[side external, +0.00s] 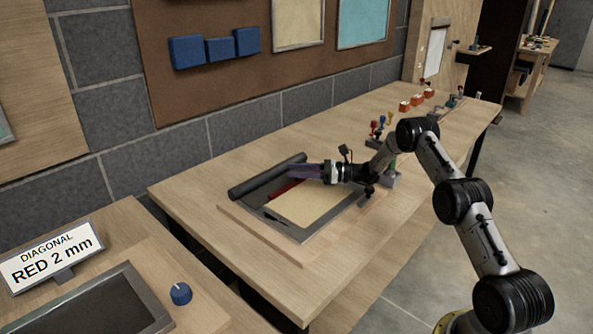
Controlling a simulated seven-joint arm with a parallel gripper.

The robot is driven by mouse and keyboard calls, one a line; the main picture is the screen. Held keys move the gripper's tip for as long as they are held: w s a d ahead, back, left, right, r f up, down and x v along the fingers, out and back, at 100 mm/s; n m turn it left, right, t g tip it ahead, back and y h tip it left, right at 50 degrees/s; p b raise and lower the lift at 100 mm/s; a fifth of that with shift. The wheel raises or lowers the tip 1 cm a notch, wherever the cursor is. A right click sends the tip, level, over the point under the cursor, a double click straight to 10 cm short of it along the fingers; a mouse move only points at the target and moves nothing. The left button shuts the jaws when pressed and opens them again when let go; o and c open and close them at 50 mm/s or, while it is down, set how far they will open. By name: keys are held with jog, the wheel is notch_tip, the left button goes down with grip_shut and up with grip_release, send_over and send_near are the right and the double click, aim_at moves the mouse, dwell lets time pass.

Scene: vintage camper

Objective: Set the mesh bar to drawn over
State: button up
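A shallow tray-like frame (302,236) with a tan panel (305,203) lies on the wooden bench. A dark rolled mesh (268,176), which looks like the mesh bar, lies along the frame's back left edge, with the tan panel uncovered in front of it. A red strip (283,189) shows between the roll and the panel. My gripper (298,171) reaches in from the right, its purplish fingers low over the frame near the roll's right end. I cannot tell whether they touch the roll or how far apart they are. Part of the frame behind the gripper is hidden.
Small coloured tools (376,128) and orange blocks (417,100) stand farther back along the bench. A sign (50,257) and blue knob (181,293) are on a nearer table at left. The bench's front right is clear.

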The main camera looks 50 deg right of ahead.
jog(key=o, duration=0.4)
jog(key=v, duration=1.3)
jog(key=shift+s+d, duration=0.2)
jog(key=shift+s, duration=0.15)
